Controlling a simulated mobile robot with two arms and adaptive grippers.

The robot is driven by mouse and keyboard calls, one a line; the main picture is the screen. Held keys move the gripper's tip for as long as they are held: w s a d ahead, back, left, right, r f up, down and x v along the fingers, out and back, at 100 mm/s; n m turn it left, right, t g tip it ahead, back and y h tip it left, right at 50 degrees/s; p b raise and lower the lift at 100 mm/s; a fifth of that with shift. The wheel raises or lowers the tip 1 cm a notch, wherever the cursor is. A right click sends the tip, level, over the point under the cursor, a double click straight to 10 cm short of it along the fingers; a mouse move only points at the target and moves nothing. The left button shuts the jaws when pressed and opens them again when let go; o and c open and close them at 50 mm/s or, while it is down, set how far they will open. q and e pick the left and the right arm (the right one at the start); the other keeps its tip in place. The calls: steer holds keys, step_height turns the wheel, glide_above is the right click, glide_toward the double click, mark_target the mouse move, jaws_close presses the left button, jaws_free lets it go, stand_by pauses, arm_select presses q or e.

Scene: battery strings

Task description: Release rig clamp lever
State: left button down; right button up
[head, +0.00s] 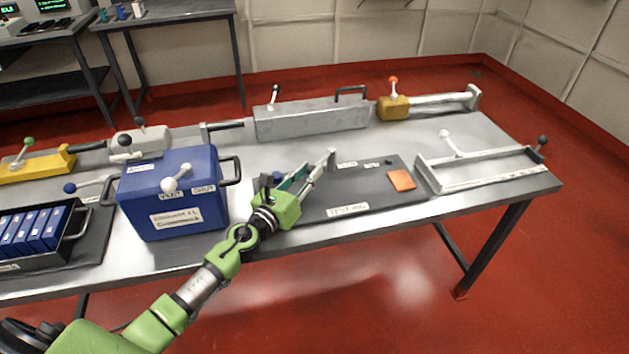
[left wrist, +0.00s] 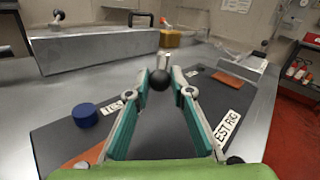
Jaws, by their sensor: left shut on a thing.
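The test rig is a dark mat (head: 380,204) on the steel table, with a small "TEST RIG" label along its front edge. My left gripper (head: 312,176) reaches over the mat from the left. In the left wrist view its two teal fingers (left wrist: 160,82) are closed around the black ball knob (left wrist: 159,79) of the clamp lever. The pale metal piece (head: 331,157) stands up just beyond the fingertips in the head view. The fingers and green gripper body hide most of the clamp's lower part. My right gripper is in neither view.
A blue case (head: 172,220) with handles stands close left of my gripper. An orange square (head: 401,180) lies on the mat's right side. A long grey box (head: 310,120) stands behind. A white-handled frame (head: 490,183) lies at right. A blue cylinder (left wrist: 83,117) shows in the wrist view.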

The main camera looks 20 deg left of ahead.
arm_select(q)
steer(key=shift+w+a+f+m+h+b, duration=0.1)
steer(key=shift+w+a+m+h+b, duration=0.1)
steer(key=shift+a+m+h+b, duration=0.45)
steer(key=shift+d+h, duration=0.15)
steer(key=shift+h, duration=0.1)
steer(key=c, duration=1.8)
jaws_free()
steer(key=v, duration=1.2)
steer(key=shift+r, duration=0.3)
